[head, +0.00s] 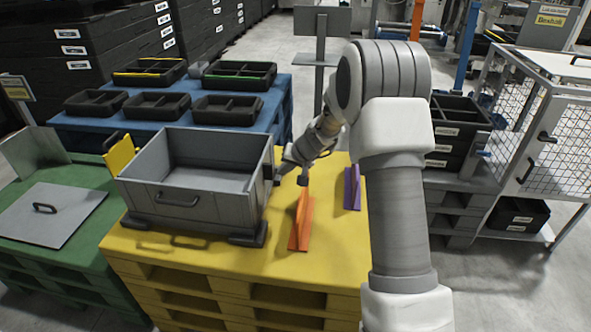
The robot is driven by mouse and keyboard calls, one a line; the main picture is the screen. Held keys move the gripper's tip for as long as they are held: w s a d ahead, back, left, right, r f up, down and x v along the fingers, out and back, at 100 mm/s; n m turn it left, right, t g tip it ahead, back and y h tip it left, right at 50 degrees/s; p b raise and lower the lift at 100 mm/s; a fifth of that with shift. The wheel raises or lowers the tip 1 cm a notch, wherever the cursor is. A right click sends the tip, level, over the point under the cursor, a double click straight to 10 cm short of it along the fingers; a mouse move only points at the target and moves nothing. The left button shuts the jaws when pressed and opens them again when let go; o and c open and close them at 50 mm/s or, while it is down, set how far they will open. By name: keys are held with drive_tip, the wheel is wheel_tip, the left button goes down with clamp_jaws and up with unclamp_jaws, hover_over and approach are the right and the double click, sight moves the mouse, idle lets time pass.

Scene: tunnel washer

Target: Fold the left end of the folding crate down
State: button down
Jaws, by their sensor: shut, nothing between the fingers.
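The folding crate (192,208) is a grey open box on the yellow pallet (325,253). Its four walls appear upright, including the left end (143,165). A dark handle shows on its front wall, and dark blocks sit at its lower corners. The inside looks empty. My gripper (283,170) is shut and empty, beside the crate's right end, on the opposite side from the left end. It is close to the right wall; I cannot tell whether it touches. The outer face of the left end is hidden.
An orange bracket (301,222) and a purple bracket (352,188) stand right of the crate. A green pallet (85,247) at left carries a grey handled plate (52,213) and a yellow panel (120,155). Black trays stand on the blue pallet (150,135) behind.

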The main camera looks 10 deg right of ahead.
drive_tip(key=shift+w+a, duration=0.2)
drive_tip(key=shift+a, duration=0.3)
drive_tip(key=shift+r, duration=0.1)
drive_tip(key=shift+w+a+r+h+p, duration=0.15)
drive_tip(key=shift+a+h+p, duration=0.15)
drive_tip(key=shift+p, duration=0.9)
